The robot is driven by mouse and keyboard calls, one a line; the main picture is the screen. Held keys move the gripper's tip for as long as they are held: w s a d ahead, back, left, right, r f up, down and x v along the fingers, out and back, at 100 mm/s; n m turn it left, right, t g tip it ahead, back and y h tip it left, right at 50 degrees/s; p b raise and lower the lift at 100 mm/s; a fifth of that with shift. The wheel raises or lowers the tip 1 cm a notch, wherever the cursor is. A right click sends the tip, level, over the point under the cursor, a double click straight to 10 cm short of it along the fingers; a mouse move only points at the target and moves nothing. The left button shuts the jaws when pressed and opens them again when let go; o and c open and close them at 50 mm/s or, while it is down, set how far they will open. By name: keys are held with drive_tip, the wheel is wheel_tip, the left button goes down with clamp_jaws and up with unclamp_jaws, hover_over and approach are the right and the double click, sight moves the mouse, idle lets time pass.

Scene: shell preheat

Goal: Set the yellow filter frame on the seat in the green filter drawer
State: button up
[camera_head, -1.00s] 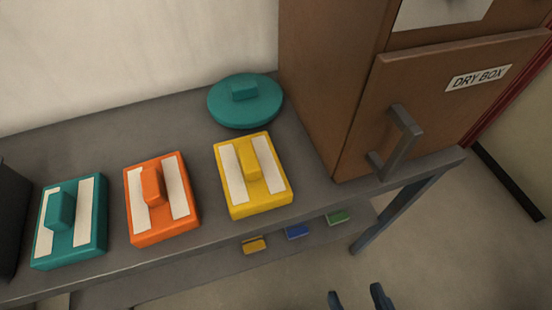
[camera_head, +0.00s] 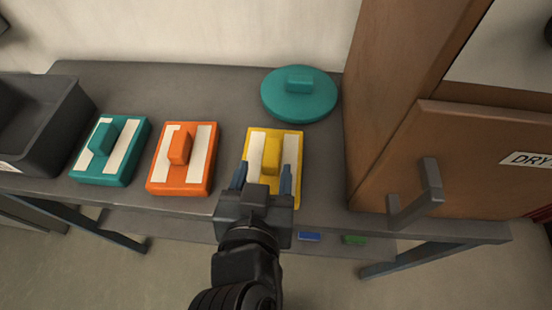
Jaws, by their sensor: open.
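The yellow filter frame (camera_head: 258,137) lies flat on the grey bench, with pale strips and a raised yellow grip block in its middle. My gripper (camera_head: 264,178) is open, its two blue-grey fingers on either side of the frame's near part as seen from above. I cannot tell how high the fingers are above it. My gripper hides the frame's near edge. No green filter drawer and no seat are in view.
Orange (camera_head: 183,159) and teal (camera_head: 110,151) frames lie to the left, beside a dark grey bin (camera_head: 72,120). A round teal lid (camera_head: 299,95) lies behind. A brown dry box (camera_head: 395,130) with a grey handle (camera_head: 428,190) stands right on the bench (camera_head: 325,160).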

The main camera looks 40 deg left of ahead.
sight(271, 157)
drive_tip(key=p+x, duration=0.1)
drive_tip(key=x, duration=0.5)
drive_tip(key=shift+w+d+r, duration=0.1)
drive_tip(key=shift+w+d, duration=0.05)
drive_tip(key=shift+w, duration=0.05)
clamp_jaws()
idle(0.4)
